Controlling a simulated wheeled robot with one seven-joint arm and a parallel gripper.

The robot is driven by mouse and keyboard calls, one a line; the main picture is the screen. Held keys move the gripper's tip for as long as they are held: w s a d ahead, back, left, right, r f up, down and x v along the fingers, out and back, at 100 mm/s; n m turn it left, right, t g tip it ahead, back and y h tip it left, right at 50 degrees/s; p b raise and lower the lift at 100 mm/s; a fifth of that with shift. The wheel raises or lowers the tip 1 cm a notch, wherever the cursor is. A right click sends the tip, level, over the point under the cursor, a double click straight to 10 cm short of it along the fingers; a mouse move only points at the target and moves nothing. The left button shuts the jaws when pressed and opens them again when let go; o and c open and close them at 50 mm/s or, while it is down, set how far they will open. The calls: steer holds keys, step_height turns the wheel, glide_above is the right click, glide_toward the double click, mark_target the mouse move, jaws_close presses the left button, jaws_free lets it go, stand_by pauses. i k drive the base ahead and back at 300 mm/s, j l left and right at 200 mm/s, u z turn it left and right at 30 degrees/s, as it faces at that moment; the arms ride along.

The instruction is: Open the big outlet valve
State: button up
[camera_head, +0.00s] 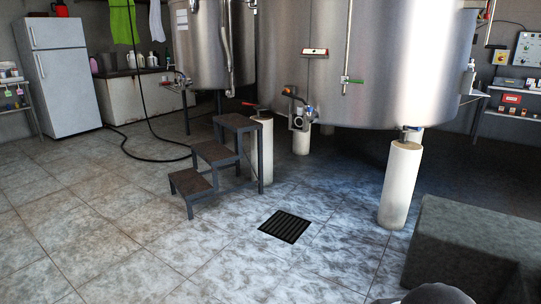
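The large steel tank (400,60) fills the upper right and stands on pale round legs. A big outlet valve (299,117) sits low on its front, left of centre, with a round opening facing me. An orange and dark lever (290,94) sits just above the valve body, and a small blue part is on its right side. Whether the valve is open or closed is too small to tell. My gripper is not in view. A rounded grey shape at the bottom right edge may be part of my arm.
Dark metal steps (214,160) stand left of the valve. A floor drain (285,226) lies in the open tiled floor before it. A grey block (465,245) fills the lower right. A tank leg (400,185) stands right of the valve. A hose (150,158) lies at left.

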mark_target(293, 97)
steer(key=i+j, duration=0.2)
steer(key=i, duration=0.2)
steer(key=i+j, duration=0.15)
steer(key=i, duration=0.25)
steer(key=i+j+z, duration=0.1)
steer(key=i, duration=0.3)
steer(key=i+l, duration=0.1)
steer(key=i, duration=0.6)
steer(key=i+u, duration=0.15)
steer(key=i, duration=0.6)
